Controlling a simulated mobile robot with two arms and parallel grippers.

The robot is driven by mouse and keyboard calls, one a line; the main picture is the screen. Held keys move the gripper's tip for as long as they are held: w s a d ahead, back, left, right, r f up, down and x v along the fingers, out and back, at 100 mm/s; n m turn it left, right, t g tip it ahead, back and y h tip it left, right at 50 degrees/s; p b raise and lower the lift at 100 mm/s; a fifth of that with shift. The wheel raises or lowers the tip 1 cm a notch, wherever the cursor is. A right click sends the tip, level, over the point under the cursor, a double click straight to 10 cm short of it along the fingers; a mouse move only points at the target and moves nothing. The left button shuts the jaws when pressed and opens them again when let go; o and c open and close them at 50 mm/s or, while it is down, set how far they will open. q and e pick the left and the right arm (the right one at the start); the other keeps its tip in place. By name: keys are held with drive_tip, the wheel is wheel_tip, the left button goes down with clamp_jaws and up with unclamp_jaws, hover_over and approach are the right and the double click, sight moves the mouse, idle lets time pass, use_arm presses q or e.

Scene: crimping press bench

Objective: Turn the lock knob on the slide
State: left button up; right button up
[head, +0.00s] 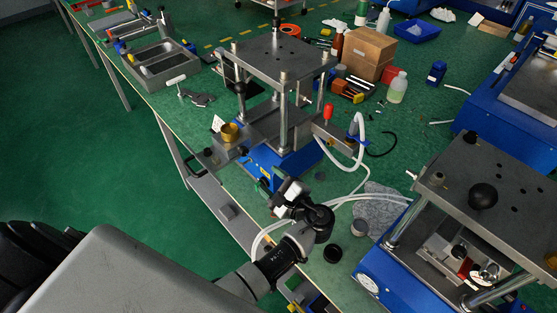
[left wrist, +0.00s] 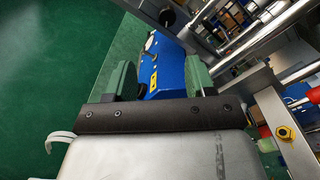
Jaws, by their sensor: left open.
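The middle press (head: 278,52) stands on a blue base (head: 285,155), with a metal slide (head: 262,125) between its posts. A brass round knob (head: 229,132) sits at the slide's left end; I cannot tell for sure that it is the lock knob. My left gripper (head: 270,184) is in front of the blue base, to the right of and nearer than the brass knob, and apart from it. In the left wrist view its two green fingers (left wrist: 160,80) are spread and empty, with the blue base (left wrist: 170,65) beyond them. My right gripper is not in view.
A second press (head: 490,200) with a black ball knob (head: 482,195) stands at the right. White hoses (head: 350,198) run across the bench beside my left gripper. A cardboard box (head: 368,52) and bottles stand behind.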

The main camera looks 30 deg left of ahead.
sight(245, 153)
use_arm(q)
drive_tip(key=shift+y, duration=0.3)
drive_tip(key=p+x, duration=0.1)
drive_tip(key=x, duration=0.2)
drive_tip(key=r+p+x, duration=0.1)
drive_tip(key=x, duration=0.2)
drive_tip(key=p+x, duration=0.1)
drive_tip(key=x, duration=0.3)
drive_tip(key=shift+r, duration=0.3)
drive_tip(key=shift+w+a+f, duration=0.1)
drive_tip(key=shift+w+a, duration=0.05)
drive_tip(key=shift+a, duration=0.2)
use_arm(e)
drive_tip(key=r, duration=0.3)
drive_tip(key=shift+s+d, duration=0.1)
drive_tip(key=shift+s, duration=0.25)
use_arm(q)
drive_tip(key=shift+c, duration=0.3)
